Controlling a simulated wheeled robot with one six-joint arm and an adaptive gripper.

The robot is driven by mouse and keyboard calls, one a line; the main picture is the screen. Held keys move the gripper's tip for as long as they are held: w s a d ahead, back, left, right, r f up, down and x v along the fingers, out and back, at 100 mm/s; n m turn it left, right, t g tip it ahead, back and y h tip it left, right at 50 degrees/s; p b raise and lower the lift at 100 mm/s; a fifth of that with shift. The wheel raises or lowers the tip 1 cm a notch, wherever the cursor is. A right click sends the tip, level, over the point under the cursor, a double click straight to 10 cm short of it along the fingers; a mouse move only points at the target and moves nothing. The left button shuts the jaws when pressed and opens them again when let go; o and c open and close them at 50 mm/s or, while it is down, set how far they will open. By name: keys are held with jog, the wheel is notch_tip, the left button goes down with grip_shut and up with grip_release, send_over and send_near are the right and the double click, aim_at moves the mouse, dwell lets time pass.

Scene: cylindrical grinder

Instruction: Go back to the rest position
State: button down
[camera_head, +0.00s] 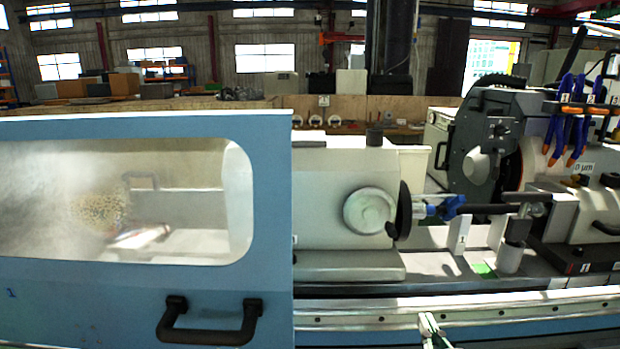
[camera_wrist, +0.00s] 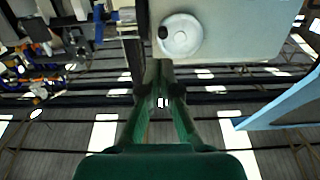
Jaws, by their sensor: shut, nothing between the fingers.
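My gripper (camera_wrist: 162,72) shows in the wrist view with its green fingers together at the tips and nothing between them. It is apart from the grinder, over the floor or rail strips. In the head view a small green and white piece (camera_head: 430,328) shows at the bottom edge; I cannot tell for sure that it is my gripper. The cylindrical grinder's headstock (camera_head: 345,200) stands in the middle with a pale round disc (camera_head: 369,211), which also shows in the wrist view (camera_wrist: 181,35). The workpiece shaft (camera_head: 478,209) runs to the right of it.
A blue sliding door (camera_head: 268,230) with a window and black handle (camera_head: 210,325) covers the left side. The grinding wheel housing (camera_head: 488,145) stands behind the shaft. Blue coolant nozzles (camera_head: 566,120) with orange tips hang at the right. A rail (camera_head: 450,313) runs along the front.

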jog(key=s+a+f+g, duration=0.1)
jog(key=s+a+f, duration=0.1)
jog(key=s+f, duration=1.55)
jog(key=s+f+g, duration=0.1)
jog(key=s+f, duration=0.1)
jog(key=s, duration=2.2)
jog(key=shift+a+g, duration=0.3)
jog(key=shift+g, duration=0.1)
